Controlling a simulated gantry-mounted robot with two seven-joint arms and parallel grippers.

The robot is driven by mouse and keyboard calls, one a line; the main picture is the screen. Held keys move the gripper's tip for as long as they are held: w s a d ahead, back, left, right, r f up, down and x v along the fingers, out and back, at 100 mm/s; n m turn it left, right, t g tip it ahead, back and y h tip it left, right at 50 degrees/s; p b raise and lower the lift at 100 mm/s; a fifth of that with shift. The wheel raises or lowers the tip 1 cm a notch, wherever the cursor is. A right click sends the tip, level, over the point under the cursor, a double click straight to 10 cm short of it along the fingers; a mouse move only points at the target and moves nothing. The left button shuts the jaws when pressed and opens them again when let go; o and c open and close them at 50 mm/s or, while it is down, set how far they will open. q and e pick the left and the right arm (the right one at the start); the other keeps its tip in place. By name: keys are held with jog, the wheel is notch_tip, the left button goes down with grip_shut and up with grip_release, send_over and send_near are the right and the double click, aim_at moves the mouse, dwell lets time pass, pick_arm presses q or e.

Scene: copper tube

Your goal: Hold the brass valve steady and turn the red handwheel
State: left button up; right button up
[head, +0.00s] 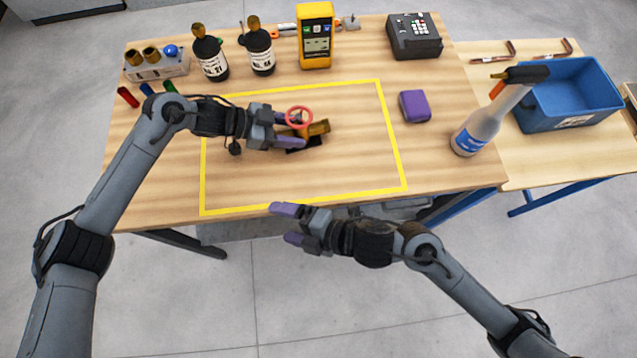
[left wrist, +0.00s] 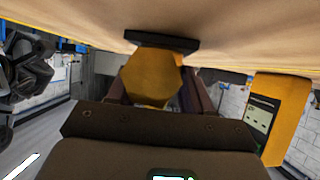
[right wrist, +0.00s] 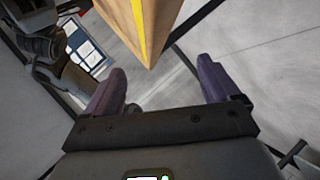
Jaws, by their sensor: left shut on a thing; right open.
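The brass valve (head: 319,128) sits on a black base (head: 304,145) inside the yellow-taped area of the table. Its red handwheel (head: 299,117) faces up on top. My left gripper (head: 289,131) comes in from the left and is shut on the valve body, below the handwheel. In the left wrist view the valve (left wrist: 152,78) shows between the fingers, with the handwheel out of sight. My right gripper (head: 283,224) is open and empty, off the table's front edge. Its spread purple fingers show in the right wrist view (right wrist: 160,92).
Two dark bottles (head: 261,52), a yellow meter (head: 315,40) and a black device (head: 414,36) stand along the back. A purple block (head: 414,106) and a spray bottle (head: 487,125) are at the right. A blue bin (head: 570,95) stands on the side table. The taped area's front is clear.

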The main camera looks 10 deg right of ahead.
jog(key=s+d+f+m+h, duration=0.1)
jog(key=s+d+f, duration=0.4)
jog(key=f, duration=0.1)
jog(key=shift+s+d+h, duration=0.2)
jog(key=shift+d+h, duration=0.1)
jog(key=shift+d, duration=0.05)
pick_arm(q)
jog(key=o, duration=0.9)
